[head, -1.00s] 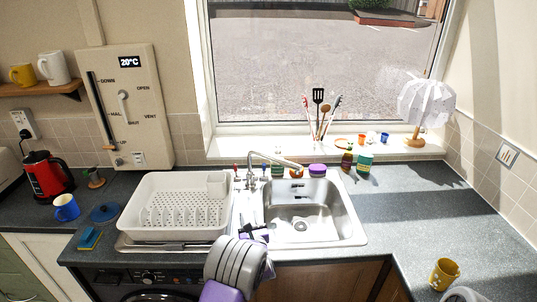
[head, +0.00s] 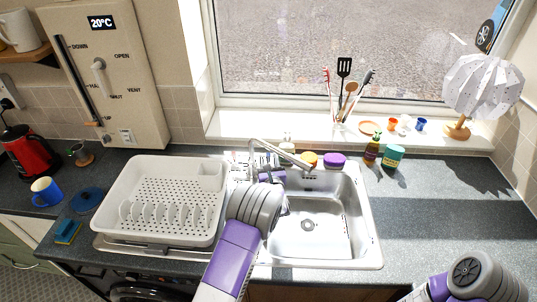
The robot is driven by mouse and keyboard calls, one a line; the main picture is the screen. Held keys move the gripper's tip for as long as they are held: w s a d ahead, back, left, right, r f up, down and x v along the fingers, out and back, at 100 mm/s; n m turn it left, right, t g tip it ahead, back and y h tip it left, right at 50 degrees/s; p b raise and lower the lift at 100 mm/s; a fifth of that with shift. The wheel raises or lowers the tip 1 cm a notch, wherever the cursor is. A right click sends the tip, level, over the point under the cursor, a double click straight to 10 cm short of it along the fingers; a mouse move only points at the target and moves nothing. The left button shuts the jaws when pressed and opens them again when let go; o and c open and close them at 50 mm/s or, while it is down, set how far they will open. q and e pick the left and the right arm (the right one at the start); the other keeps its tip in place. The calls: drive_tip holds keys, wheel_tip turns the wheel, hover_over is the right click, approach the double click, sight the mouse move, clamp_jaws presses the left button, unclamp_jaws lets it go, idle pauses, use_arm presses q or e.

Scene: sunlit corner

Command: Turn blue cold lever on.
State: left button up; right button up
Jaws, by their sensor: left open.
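The chrome tap (head: 284,153) stands behind the steel sink (head: 307,240), its spout reaching right over the bowl. My left arm comes up from the bottom middle, and my left gripper (head: 266,170) is at the base of the tap, among the tap fittings. Its jaws are open, but the fingertips are small and partly hidden by my wrist. I cannot pick out the blue cold lever clearly; it is hidden or lost among the gripper and fittings. I cannot tell whether the gripper touches it. My right arm shows at the lower right, with its gripper out of frame.
A white dish rack (head: 135,185) stands left of the sink. A utensil holder and a white lamp (head: 482,85) are on the sill. The right worktop is mostly clear.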

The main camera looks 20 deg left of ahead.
sight(269, 157)
use_arm(q)
drive_tip(key=shift+x, duration=1.75)
drive_tip(key=shift+d, duration=0.1)
clamp_jaws()
